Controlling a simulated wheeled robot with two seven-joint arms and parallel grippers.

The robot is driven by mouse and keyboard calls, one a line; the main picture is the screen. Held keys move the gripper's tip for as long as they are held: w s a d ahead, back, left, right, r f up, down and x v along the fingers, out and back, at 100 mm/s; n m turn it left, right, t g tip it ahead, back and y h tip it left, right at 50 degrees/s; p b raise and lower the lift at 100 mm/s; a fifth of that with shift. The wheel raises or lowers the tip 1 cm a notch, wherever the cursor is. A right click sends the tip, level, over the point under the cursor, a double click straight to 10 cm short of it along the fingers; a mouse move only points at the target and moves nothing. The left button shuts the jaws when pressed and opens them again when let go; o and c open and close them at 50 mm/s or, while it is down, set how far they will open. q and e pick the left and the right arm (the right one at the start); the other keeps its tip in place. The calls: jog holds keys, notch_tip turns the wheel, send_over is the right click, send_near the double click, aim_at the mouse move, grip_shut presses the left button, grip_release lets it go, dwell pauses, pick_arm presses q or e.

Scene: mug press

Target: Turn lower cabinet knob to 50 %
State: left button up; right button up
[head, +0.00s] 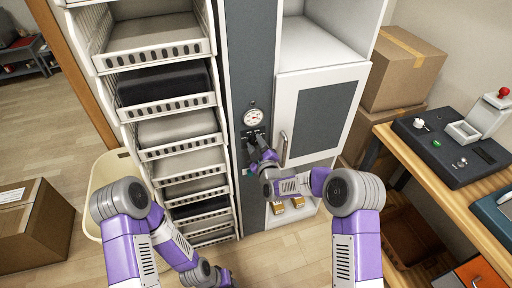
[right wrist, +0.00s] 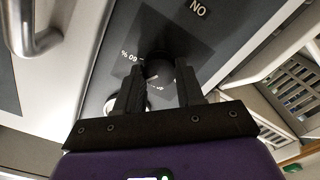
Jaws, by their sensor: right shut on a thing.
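The dark round knob (right wrist: 158,68) is between the two black fingers of my right gripper (right wrist: 160,88), which is shut on it. Printed marks, one reading about 60 %, sit beside the knob on the grey panel; the fingers hide part of the dial. In the head view my right gripper (head: 256,152) is against the grey cabinet panel (head: 252,60), below a round white gauge (head: 253,117), and covers the knob. My left arm hangs low at the left; its end (head: 214,278) is near the bottom edge, and its finger state is unclear.
A white cabinet door (head: 318,122) with a metal handle (head: 283,148) is right of the panel. A stack of baskets (head: 180,132) stands on the left. A wooden table (head: 440,190) with a dark control box (head: 450,148) is at the right. Floor at the left has a cardboard box (head: 32,222).

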jog(key=shift+n, duration=0.4)
jog(key=o, duration=1)
jog(key=shift+o, duration=0.2)
jog(key=p+v, duration=0.1)
jog(key=v, duration=0.6)
jog(key=shift+s+d, duration=0.15)
jog(key=shift+s, duration=0.1)
